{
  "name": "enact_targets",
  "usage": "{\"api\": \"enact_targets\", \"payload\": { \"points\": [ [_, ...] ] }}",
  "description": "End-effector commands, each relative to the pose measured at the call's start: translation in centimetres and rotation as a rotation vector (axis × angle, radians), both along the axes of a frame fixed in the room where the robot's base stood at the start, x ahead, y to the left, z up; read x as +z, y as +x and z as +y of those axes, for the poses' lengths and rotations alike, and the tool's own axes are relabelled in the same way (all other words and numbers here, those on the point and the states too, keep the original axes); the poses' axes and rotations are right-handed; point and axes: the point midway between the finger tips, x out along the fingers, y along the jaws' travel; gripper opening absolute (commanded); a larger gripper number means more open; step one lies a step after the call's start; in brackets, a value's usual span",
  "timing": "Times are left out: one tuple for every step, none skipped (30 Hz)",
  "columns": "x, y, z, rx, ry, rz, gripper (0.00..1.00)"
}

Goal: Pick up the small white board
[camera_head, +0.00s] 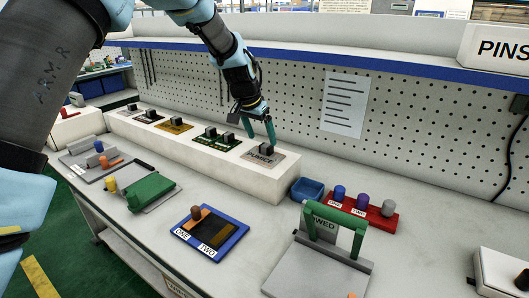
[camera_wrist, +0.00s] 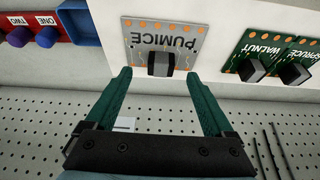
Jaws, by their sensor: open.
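A small pale grey board marked PUMICE (camera_head: 259,158) lies at the right end of the white raised block; it also shows in the wrist view (camera_wrist: 190,44). It has a dark block-shaped knob and orange dots along one edge. It is the palest board I can make out clearly. My gripper (camera_head: 259,133) is above this board, fingers pointing down, open and empty. In the wrist view my gripper (camera_wrist: 159,75) has its green fingers spread wide, with the knob lying between their lines, just beyond the tips. The fingers look apart from the board.
Green boards (camera_head: 213,143), an orange board (camera_head: 174,126) and another board (camera_head: 147,115) share the white block (camera_head: 180,159). A pegboard wall (camera_head: 420,115) stands close behind. A blue bin (camera_head: 306,190), red peg holder (camera_head: 370,214), blue-framed tray (camera_head: 239,232) and green-handled fixture (camera_head: 308,265) stand nearby.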

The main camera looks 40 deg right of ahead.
Motion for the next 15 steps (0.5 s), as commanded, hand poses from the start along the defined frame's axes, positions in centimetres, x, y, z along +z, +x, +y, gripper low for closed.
{"api": "enact_targets", "payload": {
  "points": [
    [-0.5,0.0,-0.2,0.0,0.005,0.002,0.88],
    [-0.8,0.1,-0.3,0.0,0.004,0.002,0.88],
    [-1.4,0.2,-0.5,0.0,0.006,0.002,0.88],
    [-1.7,0.2,-0.6,0.001,0.005,0.002,0.88],
    [-2.2,0.3,-0.8,0.001,0.005,0.002,0.88],
    [-2.8,0.3,-1.0,0.001,0.005,0.002,0.88],
    [-3.1,0.4,-1.1,0.001,0.004,0.002,0.88],
    [-3.4,0.4,-1.3,0.0,0.004,0.002,0.88],
    [-3.7,0.4,-1.4,0.0,0.002,0.0,0.88],
    [-3.8,0.5,-1.5,0.0,0.001,0.0,0.88],
    [-4.0,0.5,-1.5,0.0,0.001,0.0,0.88],
    [-4.1,0.5,-1.5,0.0,0.001,0.0,0.88],
    [-4.2,0.5,-1.5,0.0,0.001,0.0,0.88],
    [-4.2,0.5,-1.5,0.0,0.001,-0.001,0.88],
    [-4.2,0.5,-1.5,0.0,0.001,-0.001,0.88]
  ]
}}
